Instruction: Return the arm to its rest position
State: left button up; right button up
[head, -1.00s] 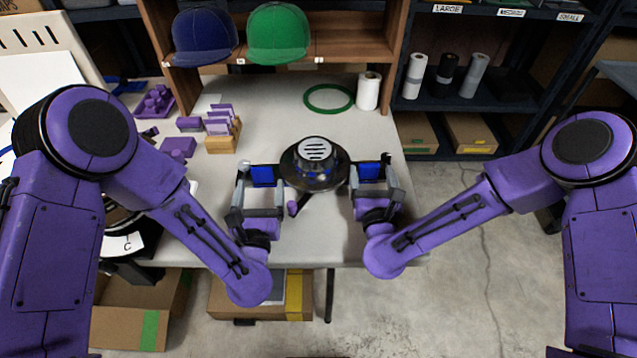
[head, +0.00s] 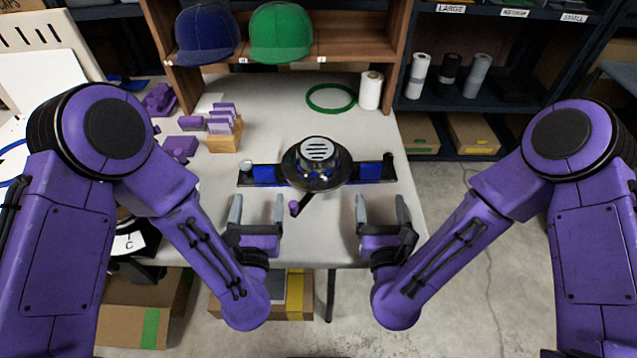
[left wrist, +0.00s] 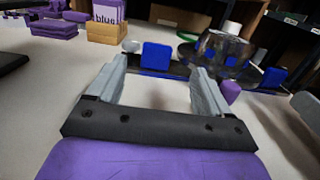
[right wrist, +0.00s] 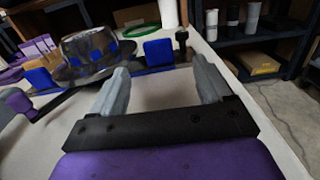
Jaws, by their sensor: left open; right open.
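My left gripper (head: 257,212) is open and empty above the front part of the table, just in front of a dark device. My right gripper (head: 382,212) is open and empty near the table's front right edge. The device (head: 317,165) has a round black base, a slotted silver top and a dark bar with a blue block on each side. Its left blue block (left wrist: 157,57) stands beyond the left fingers in the left wrist view. Its right blue block (right wrist: 158,51) stands beyond the right fingers in the right wrist view. Both grippers are apart from it.
A wooden card holder (head: 224,140), purple blocks (head: 180,147), a green ring (head: 331,98) and a white roll (head: 371,91) are on the table. A blue cap (head: 206,35) and a green cap (head: 281,32) sit on the shelf behind. Cardboard boxes are below the table.

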pick_arm(q)
jog(key=shift+s+a+f, duration=0.1)
jog(key=shift+s+f, duration=0.05)
jog(key=shift+f, duration=0.2)
pick_arm(e)
jog(key=shift+s+f, duration=0.1)
jog(key=shift+f, duration=0.2)
